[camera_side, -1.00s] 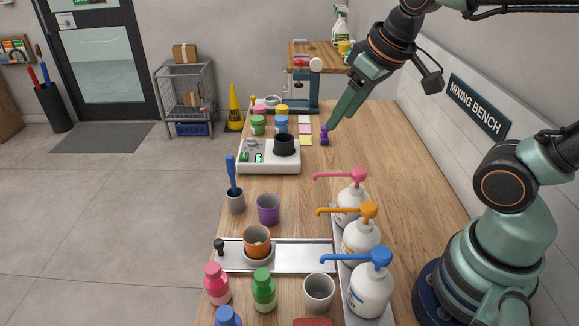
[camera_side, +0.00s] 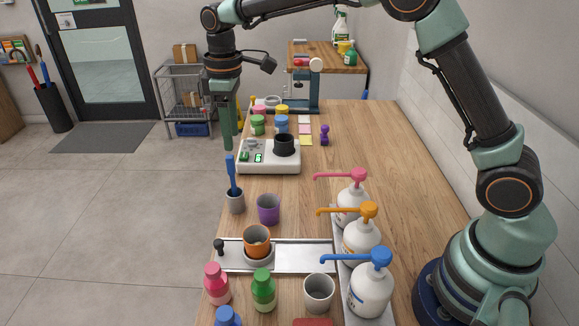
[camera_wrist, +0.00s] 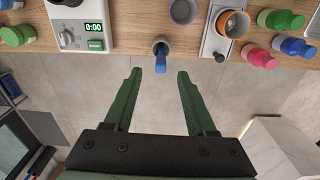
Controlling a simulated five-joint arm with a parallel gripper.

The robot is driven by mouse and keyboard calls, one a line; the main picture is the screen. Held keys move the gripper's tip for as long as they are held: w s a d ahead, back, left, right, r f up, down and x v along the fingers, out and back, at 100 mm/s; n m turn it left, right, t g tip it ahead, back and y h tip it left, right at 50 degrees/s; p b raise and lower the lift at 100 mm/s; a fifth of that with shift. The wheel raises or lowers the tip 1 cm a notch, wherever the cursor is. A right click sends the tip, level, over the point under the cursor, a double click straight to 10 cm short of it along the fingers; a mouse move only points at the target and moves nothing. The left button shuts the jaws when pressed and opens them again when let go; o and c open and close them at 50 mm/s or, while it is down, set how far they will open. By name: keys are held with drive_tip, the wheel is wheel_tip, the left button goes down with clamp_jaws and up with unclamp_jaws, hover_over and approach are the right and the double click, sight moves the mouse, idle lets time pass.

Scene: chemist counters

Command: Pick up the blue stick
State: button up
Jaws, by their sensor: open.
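My gripper (camera_side: 228,148) points down, just above the stick in the side view. In the wrist view my gripper (camera_wrist: 159,74) is open, with two green fingers apart and nothing between them.
A purple cup (camera_side: 268,209) stands right of the grey cup. A white device with a black top (camera_side: 268,158) sits behind it. An orange cup (camera_side: 257,241) and pump bottles (camera_side: 361,245) are nearer the front. The bench's right middle is clear.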

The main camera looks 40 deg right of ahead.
sight(232, 173)
drive_tip(key=shift+w+a+f, duration=0.15)
drive_tip(key=shift+a+f, duration=0.05)
drive_tip(key=shift+f, duration=0.2)
drive_tip(key=shift+w+a+f, duration=0.15)
drive_tip(key=shift+f, duration=0.2)
wheel_tip(232, 173, down, 12)
drive_tip(key=shift+r, duration=0.1)
clamp_jaws()
